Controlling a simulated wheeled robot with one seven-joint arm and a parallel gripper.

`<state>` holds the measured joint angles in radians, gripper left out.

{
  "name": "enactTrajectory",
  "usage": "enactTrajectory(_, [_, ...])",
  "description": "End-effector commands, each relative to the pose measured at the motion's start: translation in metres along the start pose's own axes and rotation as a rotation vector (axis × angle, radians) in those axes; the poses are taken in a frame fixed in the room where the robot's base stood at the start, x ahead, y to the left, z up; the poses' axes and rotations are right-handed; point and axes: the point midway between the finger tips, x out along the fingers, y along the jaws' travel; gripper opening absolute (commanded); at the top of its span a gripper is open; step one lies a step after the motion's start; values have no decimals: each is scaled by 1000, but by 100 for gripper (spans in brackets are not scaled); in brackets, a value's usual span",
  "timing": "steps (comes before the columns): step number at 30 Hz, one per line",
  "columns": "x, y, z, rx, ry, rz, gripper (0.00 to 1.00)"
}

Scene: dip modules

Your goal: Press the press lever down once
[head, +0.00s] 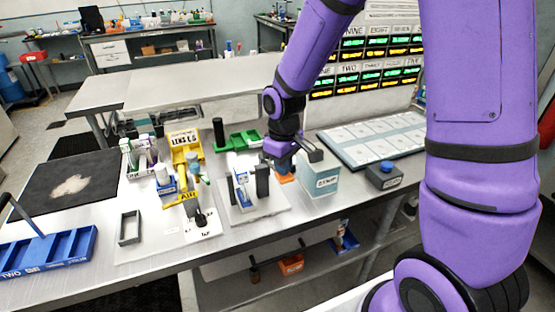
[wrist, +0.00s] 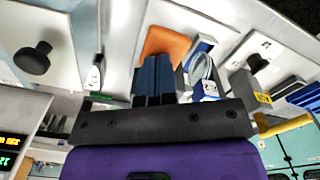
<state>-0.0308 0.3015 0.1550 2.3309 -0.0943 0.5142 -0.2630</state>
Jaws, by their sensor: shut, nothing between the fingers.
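My gripper (head: 284,166) is over the workbench, between a white stand and a pale teal box. In the wrist view its dark fingers (wrist: 153,80) are together and empty, in front of an orange block (wrist: 165,45). The orange block also shows in the head view (head: 286,179), just below the fingers. I cannot tell whether they touch. No part is clearly marked as the press lever. A black knob on a post (wrist: 33,58) stands at left in the wrist view, apart from the fingers. Another black knob (wrist: 257,63) is at right, by a yellow AIR label (wrist: 263,98).
The white stand (head: 275,211) with blue and dark parts is left of my gripper. The pale teal box (head: 320,182) is close at right. A blue-button box (head: 385,177) and a card board (head: 372,140) lie farther right. A blue tray (head: 48,254) is far left.

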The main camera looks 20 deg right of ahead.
Motion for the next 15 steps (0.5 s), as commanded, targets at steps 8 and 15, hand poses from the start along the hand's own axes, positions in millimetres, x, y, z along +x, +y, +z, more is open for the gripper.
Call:
enactTrajectory(8, [-20,0,0,2,2,0,0])
enactTrajectory(15, [-36,0,0,0,1,0,0])
